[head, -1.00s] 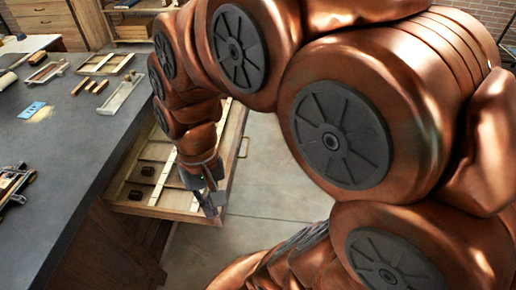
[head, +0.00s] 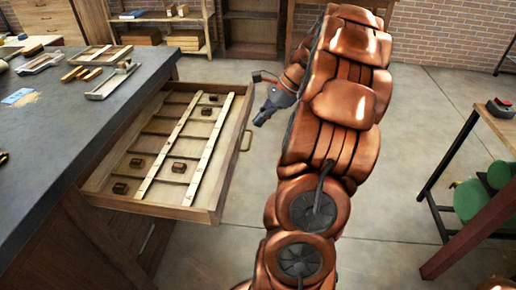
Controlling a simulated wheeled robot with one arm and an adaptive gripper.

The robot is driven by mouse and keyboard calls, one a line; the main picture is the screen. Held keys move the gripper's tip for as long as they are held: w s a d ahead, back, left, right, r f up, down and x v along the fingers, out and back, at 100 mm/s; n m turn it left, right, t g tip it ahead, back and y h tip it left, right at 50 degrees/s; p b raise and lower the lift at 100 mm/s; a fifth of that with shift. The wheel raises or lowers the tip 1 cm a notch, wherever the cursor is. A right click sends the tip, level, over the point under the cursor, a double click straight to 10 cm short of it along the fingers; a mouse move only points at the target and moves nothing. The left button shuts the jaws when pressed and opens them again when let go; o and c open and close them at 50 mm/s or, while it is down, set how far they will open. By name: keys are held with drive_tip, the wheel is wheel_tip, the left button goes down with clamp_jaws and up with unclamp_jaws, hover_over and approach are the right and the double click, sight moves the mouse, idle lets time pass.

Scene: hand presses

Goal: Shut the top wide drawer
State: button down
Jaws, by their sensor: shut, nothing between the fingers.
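The top wide drawer (head: 217,190) is a wooden drawer under the dark-topped workbench (head: 60,150). It is pulled far out to the right, with pale strips and several small dark blocks inside. A brass handle (head: 246,140) is on its front. My gripper (head: 260,122) is shut and empty, just right of the drawer front near the handle and its far end. Whether it touches the drawer cannot be told. My copper-coloured arm stands to the right of the drawer.
Trays and tools lie on the bench top, including a metal tray (head: 112,82). Wooden shelves (head: 180,35) stand at the back.

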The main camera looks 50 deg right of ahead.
drive_tip(key=s+d+f+m+t+b, duration=0.25)
drive_tip(key=d+f+m, duration=0.2)
drive_tip(key=d, duration=0.55)
drive_tip(key=x, duration=1.2)
drive_tip(key=shift+w+a+g+h, duration=0.35)
drive_tip(key=shift+w+a+h, duration=0.05)
drive_tip(key=shift+a, duration=0.05)
